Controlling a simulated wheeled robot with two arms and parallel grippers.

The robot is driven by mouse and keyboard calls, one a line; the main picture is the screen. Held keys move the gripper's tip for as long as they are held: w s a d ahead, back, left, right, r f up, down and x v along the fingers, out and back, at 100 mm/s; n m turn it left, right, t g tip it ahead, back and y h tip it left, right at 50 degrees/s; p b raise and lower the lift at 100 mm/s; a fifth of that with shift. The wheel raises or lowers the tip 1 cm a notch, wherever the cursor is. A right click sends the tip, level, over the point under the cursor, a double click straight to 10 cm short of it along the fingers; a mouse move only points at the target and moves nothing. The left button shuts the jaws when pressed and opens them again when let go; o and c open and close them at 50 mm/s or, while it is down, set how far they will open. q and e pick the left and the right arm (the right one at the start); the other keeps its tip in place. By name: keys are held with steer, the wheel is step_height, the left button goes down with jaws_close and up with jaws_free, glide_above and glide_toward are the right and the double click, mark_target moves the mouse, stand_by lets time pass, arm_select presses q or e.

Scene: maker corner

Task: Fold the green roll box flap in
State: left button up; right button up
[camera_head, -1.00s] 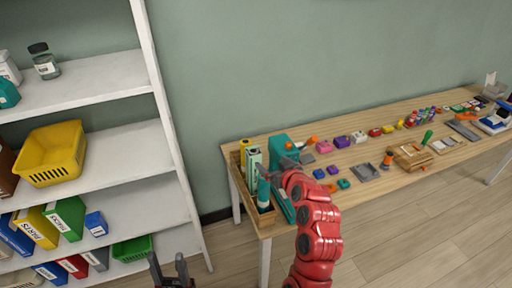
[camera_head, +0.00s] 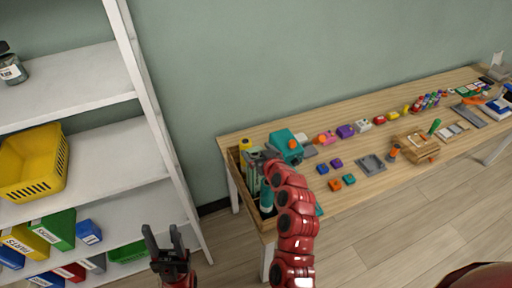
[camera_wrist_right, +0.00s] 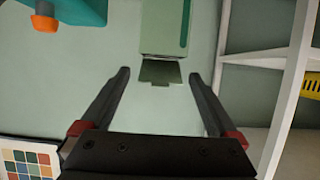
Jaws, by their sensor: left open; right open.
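The green roll box (camera_wrist_right: 165,28) shows at the top middle of the right wrist view, with a dark green stripe down one side. Its flap (camera_wrist_right: 160,72) sticks out from the near end, dark and open. My right gripper (camera_wrist_right: 160,85) is open, with one finger on each side of the flap and a gap to both. In the head view my right gripper (camera_head: 262,156) is over the wooden bin at the table's left end and hides much of the box. My left gripper (camera_head: 165,240) is open and empty in front of the shelf, away from the table.
A wooden bin (camera_head: 238,181) holds upright items, including a teal cylinder (camera_head: 266,196). A teal machine (camera_head: 286,145) stands close to the right gripper; it also shows in the wrist view (camera_wrist_right: 85,10). A white shelf unit (camera_head: 150,110) stands left. Small coloured parts cover the table.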

steer(key=shift+s+r, duration=0.1)
steer(key=shift+s, duration=0.05)
steer(key=shift+c, duration=0.4)
steer(key=c, duration=1.3)
steer(key=shift+f+b, duration=0.2)
steer(key=shift+b, duration=0.15)
steer(key=t+b, duration=0.1)
steer(key=b, duration=0.4)
steer(key=f+t+b, duration=0.1)
steer(key=b, duration=0.5)
steer(key=f+t+y+b, duration=0.1)
steer(key=t+b, duration=0.1)
steer(key=b, duration=0.4)
steer(key=shift+s+d, duration=0.1)
steer(key=shift+s, duration=0.25)
steer(key=shift+r, duration=0.1)
